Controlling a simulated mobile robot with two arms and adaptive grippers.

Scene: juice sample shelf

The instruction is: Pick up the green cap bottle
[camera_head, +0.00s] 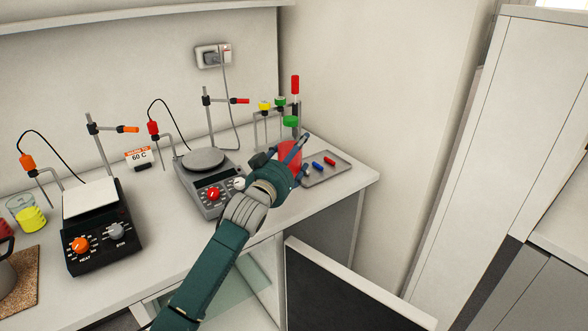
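The green cap bottle (289,148) stands near the back right of the counter, with a green cap and a red body. My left gripper (284,145) comes in from the lower left and is at the bottle. Its fingers look spread, one left of the bottle and one across its right side. The gripper hides the bottle's lower part. I cannot tell whether the fingers touch the bottle. My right gripper is not in view.
A grey tray (333,173) with small red and blue pieces lies right of the bottle, near the counter's edge. Stands with yellow, green and red tops (295,85) are behind it. A grey hotplate (204,159) is left, and a black hotplate (103,238) is farther left.

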